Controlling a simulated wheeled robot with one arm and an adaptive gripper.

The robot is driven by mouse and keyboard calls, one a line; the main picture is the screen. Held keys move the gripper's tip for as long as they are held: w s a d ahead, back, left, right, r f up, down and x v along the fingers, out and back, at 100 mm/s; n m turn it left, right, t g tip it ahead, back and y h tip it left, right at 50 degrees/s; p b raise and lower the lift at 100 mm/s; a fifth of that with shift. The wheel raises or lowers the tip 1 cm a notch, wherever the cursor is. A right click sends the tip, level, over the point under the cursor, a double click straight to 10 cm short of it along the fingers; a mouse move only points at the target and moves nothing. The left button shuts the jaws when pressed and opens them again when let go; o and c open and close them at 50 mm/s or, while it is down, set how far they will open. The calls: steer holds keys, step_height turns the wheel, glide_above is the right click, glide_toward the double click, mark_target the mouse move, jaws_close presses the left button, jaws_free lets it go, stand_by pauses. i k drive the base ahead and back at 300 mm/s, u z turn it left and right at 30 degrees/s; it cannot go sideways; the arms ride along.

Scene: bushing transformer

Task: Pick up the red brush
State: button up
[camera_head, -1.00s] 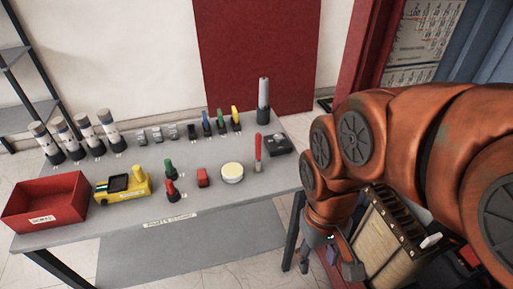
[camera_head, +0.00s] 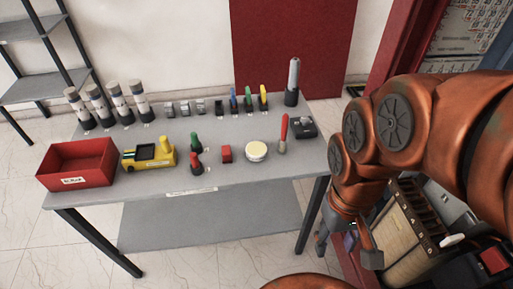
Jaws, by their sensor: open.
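The red brush (camera_head: 284,129) stands upright near the right end of the grey table (camera_head: 225,180), with its red handle up and a pale lower end at the tabletop. My gripper (camera_head: 345,248) hangs low at the right, beyond the table's right edge and below its top. It is apart from the brush, and its fingers are spread with nothing visible between them. My orange arm fills the right side of the view.
Next to the brush are a dark box (camera_head: 304,127), a round cream tin (camera_head: 256,151) and a grey cylinder (camera_head: 292,82). A red bin (camera_head: 77,165) and a yellow device (camera_head: 149,155) sit at left. A wooden-fronted cabinet (camera_head: 408,225) stands right of the gripper.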

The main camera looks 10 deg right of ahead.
mark_target(284, 120)
steer(key=u, duration=2.5)
steer(key=i, duration=2)
steer(key=z, duration=3.45)
